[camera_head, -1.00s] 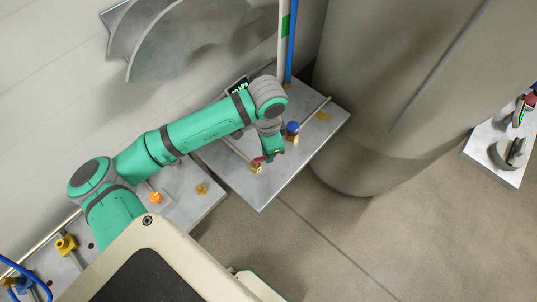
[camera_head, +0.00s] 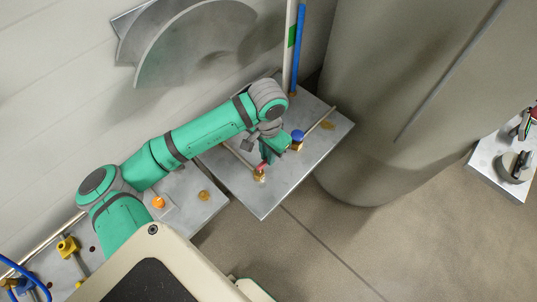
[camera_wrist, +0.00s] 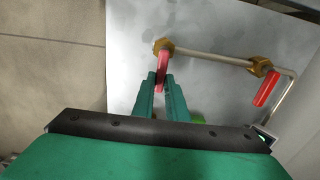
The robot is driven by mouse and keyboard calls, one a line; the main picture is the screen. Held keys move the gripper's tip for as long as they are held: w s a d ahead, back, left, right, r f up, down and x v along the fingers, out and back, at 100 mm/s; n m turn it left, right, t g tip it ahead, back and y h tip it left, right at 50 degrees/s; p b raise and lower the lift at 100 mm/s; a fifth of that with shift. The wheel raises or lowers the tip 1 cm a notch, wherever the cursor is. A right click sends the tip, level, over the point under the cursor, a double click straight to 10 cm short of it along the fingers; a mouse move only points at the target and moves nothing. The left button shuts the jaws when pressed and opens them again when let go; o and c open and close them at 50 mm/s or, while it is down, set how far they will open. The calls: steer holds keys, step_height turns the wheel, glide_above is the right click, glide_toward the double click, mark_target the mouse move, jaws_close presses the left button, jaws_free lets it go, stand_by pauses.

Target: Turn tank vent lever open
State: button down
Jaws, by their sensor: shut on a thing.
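A brass valve (camera_head: 259,176) with a red lever stands on the metal plate under my arm. In the wrist view the red lever (camera_wrist: 163,64) runs from the brass fitting (camera_wrist: 163,45) down between my fingertips. My gripper (camera_wrist: 160,84) is shut on this lever; the fingers hide its lower end. In the head view my gripper (camera_head: 267,157) is beside the valve, and only a little red shows. A second red lever (camera_wrist: 266,90) hangs from another brass fitting (camera_wrist: 262,67) to the right, apart from my fingers. I see no label saying which lever is the tank vent.
A thin pipe (camera_wrist: 212,56) joins the two fittings. A blue-capped fitting (camera_head: 297,136) stands close to my gripper on the metal plate (camera_head: 264,205). A large grey tank (camera_head: 400,110) rises to the right. Open floor (camera_head: 330,240) lies in front.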

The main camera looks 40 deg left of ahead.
steer(key=c, duration=1.8)
jaws_free()
steer(key=shift+o, duration=0.2)
steer(key=shift+r, duration=0.1)
step_height(320, 180, up, 11)
steer(key=shift+f, duration=0.2)
